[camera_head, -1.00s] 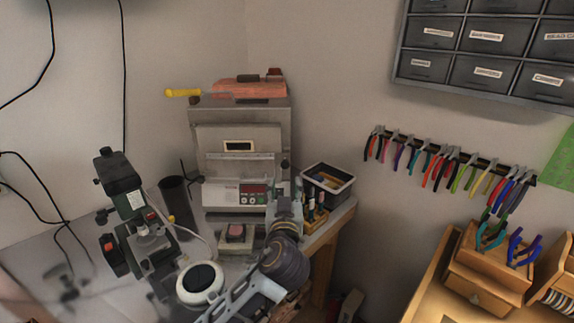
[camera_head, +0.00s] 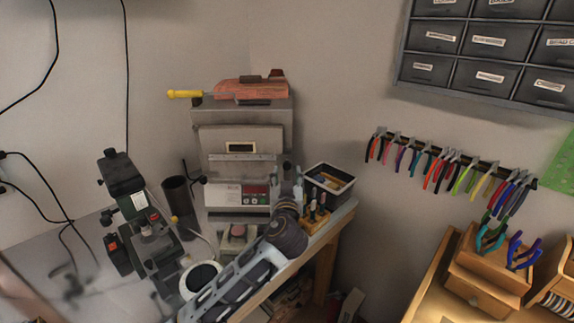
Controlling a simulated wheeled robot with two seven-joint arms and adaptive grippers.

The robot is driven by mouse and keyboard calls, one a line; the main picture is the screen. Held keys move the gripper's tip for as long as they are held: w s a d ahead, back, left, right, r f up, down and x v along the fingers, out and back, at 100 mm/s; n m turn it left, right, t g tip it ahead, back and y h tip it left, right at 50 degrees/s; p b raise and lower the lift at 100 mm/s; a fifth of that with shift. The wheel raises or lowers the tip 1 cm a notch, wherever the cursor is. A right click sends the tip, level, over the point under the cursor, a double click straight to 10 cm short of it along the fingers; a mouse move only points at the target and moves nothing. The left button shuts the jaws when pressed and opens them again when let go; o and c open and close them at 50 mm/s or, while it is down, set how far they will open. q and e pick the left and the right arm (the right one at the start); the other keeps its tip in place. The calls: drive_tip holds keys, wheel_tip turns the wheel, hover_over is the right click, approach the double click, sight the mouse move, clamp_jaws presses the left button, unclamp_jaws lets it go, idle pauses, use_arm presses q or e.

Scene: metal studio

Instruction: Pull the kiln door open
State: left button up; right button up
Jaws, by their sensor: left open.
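The kiln (camera_head: 283,125) is a grey box on the workbench, left of centre. Its door (camera_head: 217,143) is the front panel with a small dark window and a light horizontal handle bar (camera_head: 235,157) across it. The door looks closed. My left gripper (camera_head: 286,172) is open and points up at the kiln's right front side, right of the handle bar's right end. It seems apart from the bar, and nothing shows between its fingers. My right gripper is not in view.
A control panel (camera_head: 240,195) with a red display is under the door. An orange block and yellow-handled tool (camera_head: 186,94) lie on top of the kiln. A dark bin (camera_head: 330,182) and tool holder stand to the right. A microscope-like device (camera_head: 125,180) and dark cylinder (camera_head: 178,200) stand left.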

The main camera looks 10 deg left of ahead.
sight(287, 167)
use_arm(q)
drive_tip(key=shift+w+a+p, duration=0.1)
drive_tip(key=shift+w+a, duration=0.15)
drive_tip(key=shift+w, duration=0.85)
drive_tip(key=shift+w+a+p, duration=0.1)
drive_tip(key=shift+w+a, duration=0.1)
drive_tip(key=shift+w, duration=0.9)
drive_tip(key=shift+w+a+p, duration=0.1)
drive_tip(key=shift+w+a, duration=0.15)
drive_tip(key=shift+w, duration=0.85)
clamp_jaws()
